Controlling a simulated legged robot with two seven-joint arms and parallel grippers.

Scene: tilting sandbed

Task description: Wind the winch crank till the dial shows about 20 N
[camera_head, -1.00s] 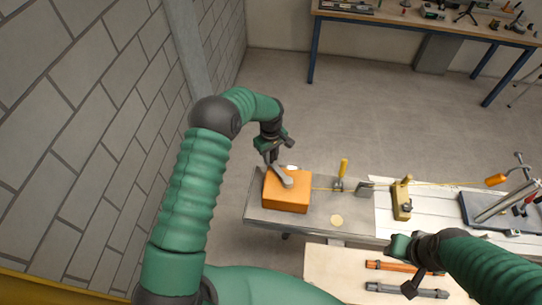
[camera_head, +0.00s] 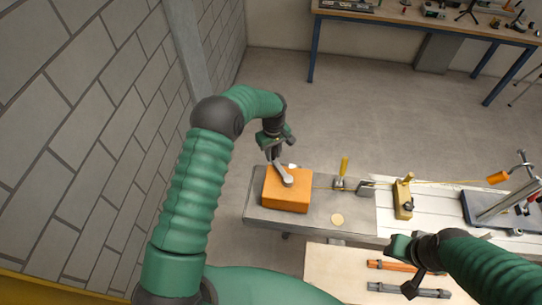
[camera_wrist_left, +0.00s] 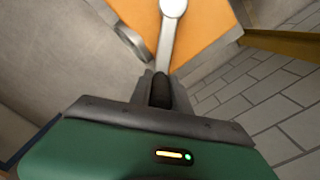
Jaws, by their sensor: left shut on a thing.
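The orange winch box (camera_head: 287,190) sits at the left end of the grey metal bench. Its grey crank arm (camera_head: 284,177) lies across the top and points to the far side, slightly left. My left gripper (camera_head: 274,157) is at the crank's outer end. In the left wrist view the silver crank arm (camera_wrist_left: 167,40) runs from its round hub to a dark knob (camera_wrist_left: 161,90), and my left gripper is shut on that knob. No dial reading is legible. My right gripper (camera_head: 413,286) hangs over the near wooden board; its fingers are too small to judge.
A yellow line runs right from the winch past a yellow-handled post (camera_head: 343,168) and a brass-coloured block (camera_head: 403,198). Orange and grey bars lie on the near board. A block wall stands left.

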